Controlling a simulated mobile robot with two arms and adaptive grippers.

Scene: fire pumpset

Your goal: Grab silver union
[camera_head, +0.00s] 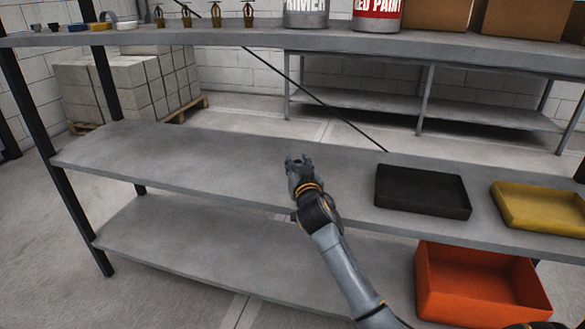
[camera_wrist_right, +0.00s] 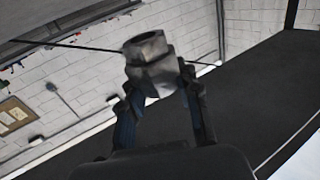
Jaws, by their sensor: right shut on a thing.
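My right gripper (camera_head: 299,166) is over the middle shelf in the head view, left of the black tray. In the right wrist view, the gripper (camera_wrist_right: 158,100) is shut on the silver union (camera_wrist_right: 150,55), a grey metal fitting with a round hole in its end. The union sticks out past the fingertips. In the head view the union is too small to tell apart from the fingers. My left gripper is not in view.
A black tray (camera_head: 421,190) and a yellow tray (camera_head: 541,208) stand on the middle shelf (camera_head: 200,160). An orange bin (camera_head: 477,288) is lower right. The upper shelf (camera_head: 200,36) holds small fittings, several brass sprinklers (camera_head: 188,16), cans and boxes. The middle shelf's left part is clear.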

